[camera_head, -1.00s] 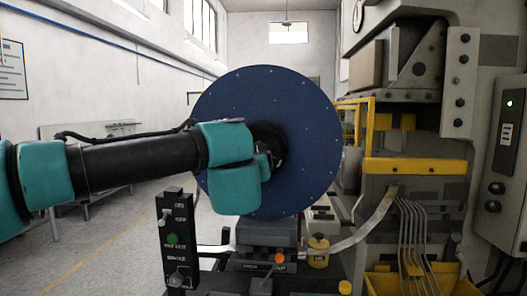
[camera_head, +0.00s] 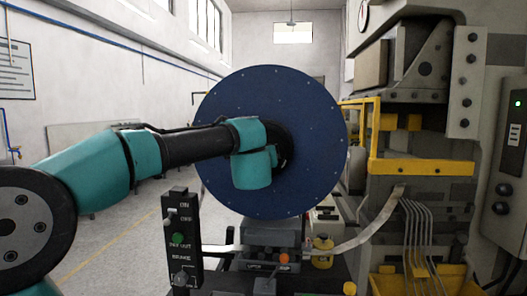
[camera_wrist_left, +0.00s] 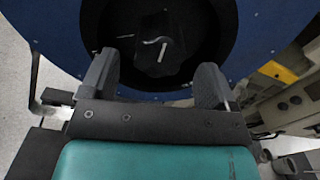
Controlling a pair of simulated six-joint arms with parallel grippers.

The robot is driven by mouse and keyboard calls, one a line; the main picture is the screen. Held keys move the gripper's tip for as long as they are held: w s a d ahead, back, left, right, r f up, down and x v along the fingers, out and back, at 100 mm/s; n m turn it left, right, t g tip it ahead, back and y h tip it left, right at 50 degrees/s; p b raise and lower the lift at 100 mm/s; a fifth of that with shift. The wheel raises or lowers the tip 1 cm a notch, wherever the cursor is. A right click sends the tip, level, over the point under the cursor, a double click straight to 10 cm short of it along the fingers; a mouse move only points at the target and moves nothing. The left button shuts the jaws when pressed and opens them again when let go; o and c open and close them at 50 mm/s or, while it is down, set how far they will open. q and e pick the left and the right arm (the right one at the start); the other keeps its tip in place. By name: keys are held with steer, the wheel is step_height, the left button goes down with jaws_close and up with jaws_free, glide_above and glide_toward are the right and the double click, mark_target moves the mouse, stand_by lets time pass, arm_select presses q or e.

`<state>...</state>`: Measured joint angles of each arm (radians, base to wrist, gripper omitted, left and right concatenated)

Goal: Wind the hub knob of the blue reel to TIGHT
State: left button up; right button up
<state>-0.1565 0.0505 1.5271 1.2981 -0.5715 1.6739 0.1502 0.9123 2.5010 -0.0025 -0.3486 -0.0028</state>
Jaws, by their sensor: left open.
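The blue reel (camera_head: 232,112) stands upright in the middle of the head view. My left arm crosses in front of it, and the wrist hides the middle of the reel. In the left wrist view the dark round hub (camera_wrist_left: 205,25) fills the top centre, with small light marks on it and the blue disc around it. The knob's marking cannot be read. My left gripper (camera_wrist_left: 155,78) is open, its two fingers apart and pointing at the hub. I cannot tell whether they touch it. My right gripper is not in view.
A yellow-framed machine (camera_head: 415,168) fills the right side. A metal strip (camera_head: 365,238) runs between reel and machine. Open floor lies at left.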

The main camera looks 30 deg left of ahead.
arm_select(q)
steer(key=x, duration=0.6)
steer(key=shift+s, duration=0.1)
steer(key=c, duration=0.9)
